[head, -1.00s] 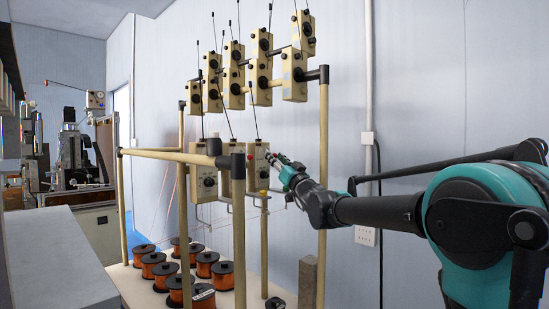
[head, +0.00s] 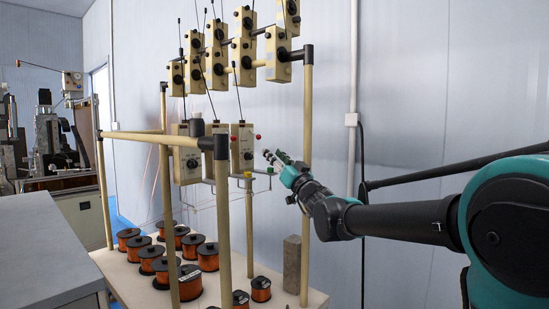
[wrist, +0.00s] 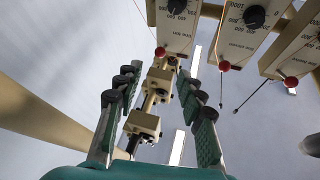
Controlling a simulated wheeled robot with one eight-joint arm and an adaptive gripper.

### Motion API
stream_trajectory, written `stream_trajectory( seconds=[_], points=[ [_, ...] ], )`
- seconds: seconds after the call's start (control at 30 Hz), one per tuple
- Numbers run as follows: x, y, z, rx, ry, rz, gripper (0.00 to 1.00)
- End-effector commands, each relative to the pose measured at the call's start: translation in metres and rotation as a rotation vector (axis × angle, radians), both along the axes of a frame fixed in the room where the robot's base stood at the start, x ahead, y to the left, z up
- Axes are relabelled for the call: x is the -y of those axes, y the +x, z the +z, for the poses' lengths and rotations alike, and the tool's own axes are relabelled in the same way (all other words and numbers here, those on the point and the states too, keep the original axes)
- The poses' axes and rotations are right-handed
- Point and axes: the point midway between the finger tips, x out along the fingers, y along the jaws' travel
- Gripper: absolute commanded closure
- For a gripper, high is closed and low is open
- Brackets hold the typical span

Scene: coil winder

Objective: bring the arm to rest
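My arm reaches in from the right in the head view, with its dark link and teal joints. My gripper (head: 268,154) is near the right post of the winder's rack, pointing left toward the lower tension boxes. In the wrist view, its two green-padded fingers (wrist: 158,85) stand apart with nothing held between them. Dial boxes of the rack show beyond and between the fingers. The lower tension box (head: 242,147) with a red knob is just left of the fingertips in the head view. I cannot tell the exact gap.
The rack's beige right post (head: 306,180) stands close to the gripper. Orange wire spools (head: 207,257) stand on the pale base below. A grey block (head: 291,265) stands by the post. A grey cabinet (head: 45,235) is at left. The wall right of the rack is bare except for conduit (head: 352,80).

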Motion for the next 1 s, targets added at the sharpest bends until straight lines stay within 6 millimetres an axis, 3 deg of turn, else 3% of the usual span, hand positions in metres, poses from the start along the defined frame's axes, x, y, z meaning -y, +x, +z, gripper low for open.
stream_trajectory(
  seconds=[0.17, 0.27, 0.37, 0.53, 0.67, 0.87, 1.0],
  points=[
    [-0.004, -0.012, -0.014, -0.004, -0.032, 0.042, 0.61],
    [-0.012, -0.030, -0.038, -0.025, -0.084, 0.110, 0.61],
    [-0.020, -0.053, -0.076, -0.079, -0.159, 0.194, 0.61],
    [-0.025, -0.092, -0.156, -0.236, -0.300, 0.307, 0.61],
    [-0.017, -0.121, -0.226, -0.409, -0.413, 0.350, 0.61],
    [0.023, -0.165, -0.337, -0.740, -0.569, 0.315, 0.61],
    [0.071, -0.199, -0.411, -0.994, -0.655, 0.199, 0.61]
  ],
)
